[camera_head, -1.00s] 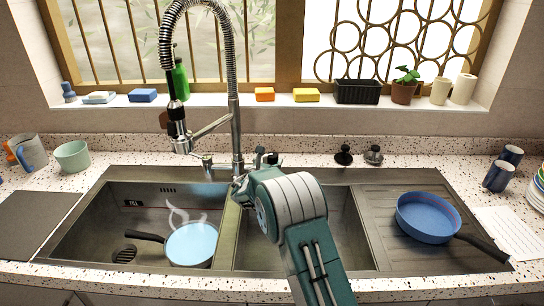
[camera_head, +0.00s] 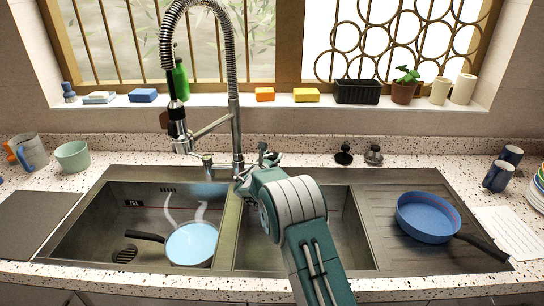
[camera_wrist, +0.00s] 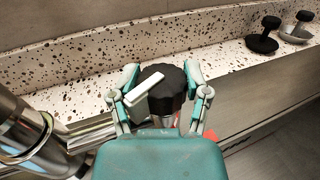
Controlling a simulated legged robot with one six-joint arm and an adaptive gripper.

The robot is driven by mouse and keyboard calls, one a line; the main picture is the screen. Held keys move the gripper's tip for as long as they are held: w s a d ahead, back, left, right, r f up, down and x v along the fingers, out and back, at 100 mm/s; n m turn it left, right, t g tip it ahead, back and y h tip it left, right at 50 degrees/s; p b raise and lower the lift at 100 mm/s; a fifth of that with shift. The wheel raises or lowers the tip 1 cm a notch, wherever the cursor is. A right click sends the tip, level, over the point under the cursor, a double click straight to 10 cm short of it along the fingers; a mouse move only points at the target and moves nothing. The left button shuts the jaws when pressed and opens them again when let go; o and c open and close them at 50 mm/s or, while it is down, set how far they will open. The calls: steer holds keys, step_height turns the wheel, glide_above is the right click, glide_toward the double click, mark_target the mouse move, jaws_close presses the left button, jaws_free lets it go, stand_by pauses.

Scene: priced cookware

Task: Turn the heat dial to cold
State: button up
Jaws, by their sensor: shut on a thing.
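The heat dial (camera_wrist: 165,82) is a black, ridged knob in the middle of the wrist view. My gripper (camera_wrist: 162,92) has its teal fingers on both sides of the dial, shut on it. A pale bar (camera_wrist: 132,87) points out to the left from the dial; I cannot tell whether it is part of the dial. In the head view my gripper (camera_head: 266,158) is at the base of the faucet (camera_head: 236,130), just to its right. My arm hides much of the dial there, and no heat marking can be read.
A blue pan (camera_head: 191,243) with steam above it sits in the left basin (camera_head: 115,225). Another blue pan (camera_head: 427,217) rests on the drainboard at right. Two dark knobs (camera_head: 343,155) (camera_head: 374,155) stand behind the sink. The metal faucet is close to my gripper's left.

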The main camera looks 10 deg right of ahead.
steer(key=shift+m+h, duration=0.3)
steer(key=shift+m+g+h, duration=2.2)
steer(key=shift+g+h, duration=0.4)
steer(key=shift+g, duration=0.1)
steer(key=shift+r, duration=0.1)
steer(key=o, duration=1.1)
steer(key=v, duration=1.2)
steer(key=shift+w, duration=0.2)
